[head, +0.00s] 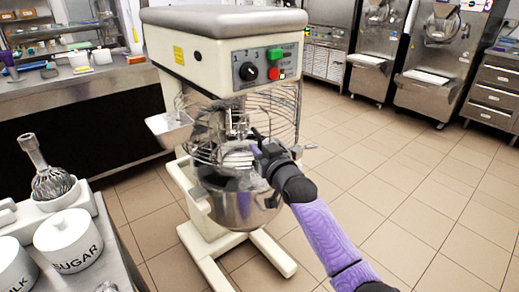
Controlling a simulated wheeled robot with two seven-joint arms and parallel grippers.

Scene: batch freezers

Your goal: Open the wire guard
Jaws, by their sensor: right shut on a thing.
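A cream stand mixer (216,70) stands in the middle of the head view, with a steel bowl (240,208) low in its frame. The wire guard (276,112) is a round cage of wires around the space above the bowl. My right gripper (258,142) is at the front of the guard and is shut on it, though the exact contact is hard to make out. The purple right arm comes in from the lower right. Part of the guard and the bowl rim is hidden behind my gripper and wrist. My left gripper is not in view.
A steel table at lower left holds a whisk (48,172), a sugar jar (68,240) and another white jar. A steel counter (70,88) runs behind at left. Batch freezers (440,60) stand at the back right. The tiled floor on the right is clear.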

